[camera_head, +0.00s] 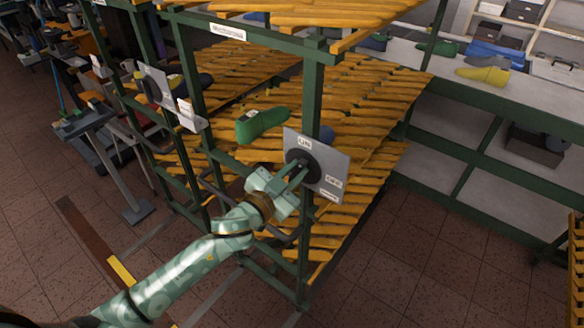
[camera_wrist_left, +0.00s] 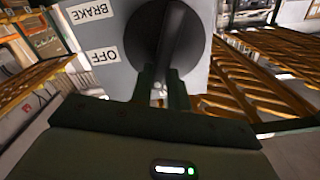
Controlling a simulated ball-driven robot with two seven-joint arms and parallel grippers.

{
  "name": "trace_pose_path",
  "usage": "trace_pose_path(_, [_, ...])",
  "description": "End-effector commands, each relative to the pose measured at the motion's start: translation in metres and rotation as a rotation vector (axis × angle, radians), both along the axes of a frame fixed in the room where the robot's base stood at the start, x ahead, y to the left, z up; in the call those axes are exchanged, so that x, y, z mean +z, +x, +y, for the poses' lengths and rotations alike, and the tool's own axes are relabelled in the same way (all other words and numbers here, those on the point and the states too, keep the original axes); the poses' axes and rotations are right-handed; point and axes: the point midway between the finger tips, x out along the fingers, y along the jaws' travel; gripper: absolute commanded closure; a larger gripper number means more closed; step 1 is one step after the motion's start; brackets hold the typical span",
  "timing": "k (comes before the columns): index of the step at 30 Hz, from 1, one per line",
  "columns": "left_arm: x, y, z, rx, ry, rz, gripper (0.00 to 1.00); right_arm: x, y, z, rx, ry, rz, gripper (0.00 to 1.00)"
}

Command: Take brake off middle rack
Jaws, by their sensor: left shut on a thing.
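The brake panel (camera_head: 331,179) is a grey plate on the front post of the green rack (camera_head: 312,95). It carries a round black knob (camera_head: 301,160) and white labels. In the left wrist view the knob (camera_wrist_left: 165,42) has a raised bar handle, and labels reading "BRAKE" (camera_wrist_left: 88,12) and "OFF" (camera_wrist_left: 101,55) show beside it. My left gripper (camera_head: 297,174) reaches up to the panel from the lower left. In the wrist view its fingers (camera_wrist_left: 162,88) are shut on the lower end of the knob's bar. My right gripper is not in view.
The rack has slanted orange slat shelves (camera_head: 350,100) with a green shoe last (camera_head: 261,124) on one. Another grey panel with a dark knob (camera_head: 152,88) is on the rack at left. A grey shelf unit (camera_head: 450,145) stands at right. Tiled floor (camera_head: 430,270) is open at lower right.

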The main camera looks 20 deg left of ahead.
Motion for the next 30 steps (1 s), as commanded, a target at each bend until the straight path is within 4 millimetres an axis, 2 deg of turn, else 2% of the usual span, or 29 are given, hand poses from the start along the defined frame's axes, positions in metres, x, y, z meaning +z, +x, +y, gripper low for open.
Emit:
trace_pose_path(13, [-0.005, -0.003, -0.008, 0.0, 0.396, -0.145, 1.0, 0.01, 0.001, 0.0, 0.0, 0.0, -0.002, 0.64])
trace_pose_path(30, [-0.017, -0.005, -0.015, -0.001, 0.886, -0.323, 1.0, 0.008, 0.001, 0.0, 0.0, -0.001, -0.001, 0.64])
